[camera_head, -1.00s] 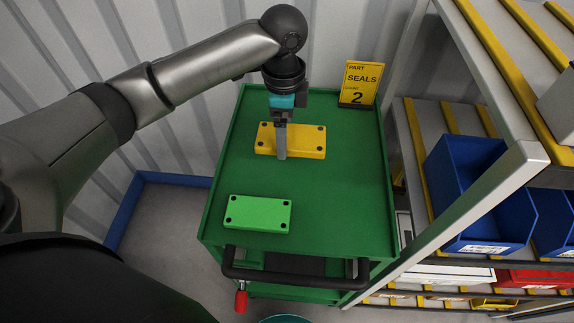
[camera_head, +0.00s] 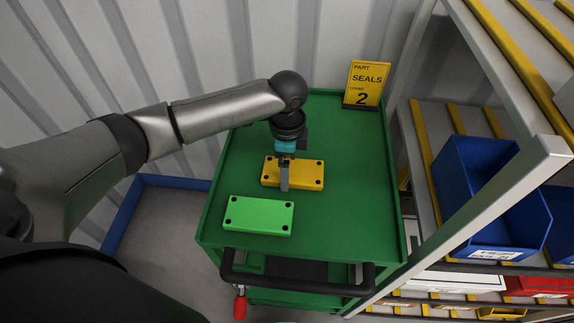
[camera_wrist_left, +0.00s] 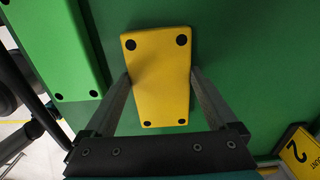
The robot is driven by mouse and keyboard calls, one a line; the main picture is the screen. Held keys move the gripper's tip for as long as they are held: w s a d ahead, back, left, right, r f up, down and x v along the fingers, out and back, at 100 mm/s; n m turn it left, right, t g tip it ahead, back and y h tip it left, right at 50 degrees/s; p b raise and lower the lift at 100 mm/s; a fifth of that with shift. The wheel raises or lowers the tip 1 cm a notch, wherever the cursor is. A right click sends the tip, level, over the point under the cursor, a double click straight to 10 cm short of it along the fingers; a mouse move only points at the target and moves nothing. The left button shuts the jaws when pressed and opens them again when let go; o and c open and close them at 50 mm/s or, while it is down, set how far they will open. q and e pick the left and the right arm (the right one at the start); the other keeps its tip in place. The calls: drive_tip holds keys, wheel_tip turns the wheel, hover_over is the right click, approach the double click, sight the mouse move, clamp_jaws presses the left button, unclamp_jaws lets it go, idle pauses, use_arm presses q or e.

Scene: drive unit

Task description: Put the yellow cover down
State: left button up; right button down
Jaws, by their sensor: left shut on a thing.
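The yellow cover (camera_head: 308,175) is a flat block with dark holes at its corners. My left gripper (camera_head: 285,172) comes down on it from above and is shut on it. In the left wrist view the cover (camera_wrist_left: 160,85) lies between the two fingers, one along each long side. It is over the green cart top (camera_head: 340,140); I cannot tell whether it touches the surface. My right gripper is not in view.
A green cover (camera_head: 258,215) lies on the cart just in front of the yellow one. A yellow SEALS sign (camera_head: 366,84) stands at the back right corner. A shelf with blue bins (camera_head: 480,200) is on the right. The cart's right side is clear.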

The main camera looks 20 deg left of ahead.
use_arm(q)
drive_tip(key=o, duration=1.4)
drive_tip(key=shift+f, duration=0.1)
wheel_tip(320, 180, up, 12)
drive_tip(key=p, duration=0.2)
drive_tip(key=shift+r+p, duration=0.2)
drive_tip(key=shift+p, duration=0.15)
